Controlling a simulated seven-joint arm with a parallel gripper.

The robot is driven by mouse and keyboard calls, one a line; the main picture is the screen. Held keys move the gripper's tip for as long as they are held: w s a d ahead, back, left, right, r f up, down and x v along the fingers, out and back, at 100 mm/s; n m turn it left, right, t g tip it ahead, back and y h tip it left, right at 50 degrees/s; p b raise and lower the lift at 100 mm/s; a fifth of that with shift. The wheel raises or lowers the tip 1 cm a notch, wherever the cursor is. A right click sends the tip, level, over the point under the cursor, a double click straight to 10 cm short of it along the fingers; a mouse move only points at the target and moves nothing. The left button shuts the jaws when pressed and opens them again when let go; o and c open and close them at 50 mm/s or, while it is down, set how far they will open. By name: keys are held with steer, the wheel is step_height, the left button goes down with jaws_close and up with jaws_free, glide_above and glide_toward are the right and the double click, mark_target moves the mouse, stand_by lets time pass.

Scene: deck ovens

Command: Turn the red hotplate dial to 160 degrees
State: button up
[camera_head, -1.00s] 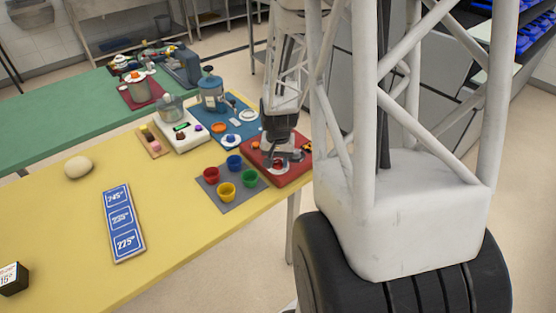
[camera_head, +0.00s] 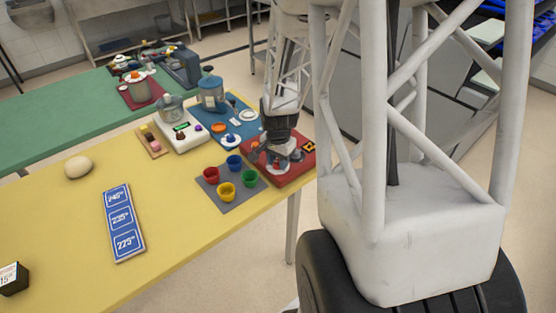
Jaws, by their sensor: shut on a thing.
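The red hotplate (camera_head: 292,177) sits at the right end of the yellow table, near its edge. My gripper (camera_head: 279,164) points down over the hotplate's left and middle part, with its fingers low at the top surface. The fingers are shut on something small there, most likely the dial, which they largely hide. The dial's pointer and any degree marks cannot be read at this size. A small orange and black patch (camera_head: 309,147) shows at the hotplate's right corner.
Several coloured cups, among them a yellow cup (camera_head: 226,191), stand on a grey mat (camera_head: 238,204) just left of the hotplate. Behind are a blue mat (camera_head: 240,112) with a jar and a white scale (camera_head: 190,139). A blue number board (camera_head: 122,223), dough ball (camera_head: 78,167) and black block (camera_head: 13,279) lie left.

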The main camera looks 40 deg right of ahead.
mark_target(278, 161)
steer(key=shift+m, duration=0.8)
steer(key=o, duration=0.9)
steer(key=shift+r, duration=3.9)
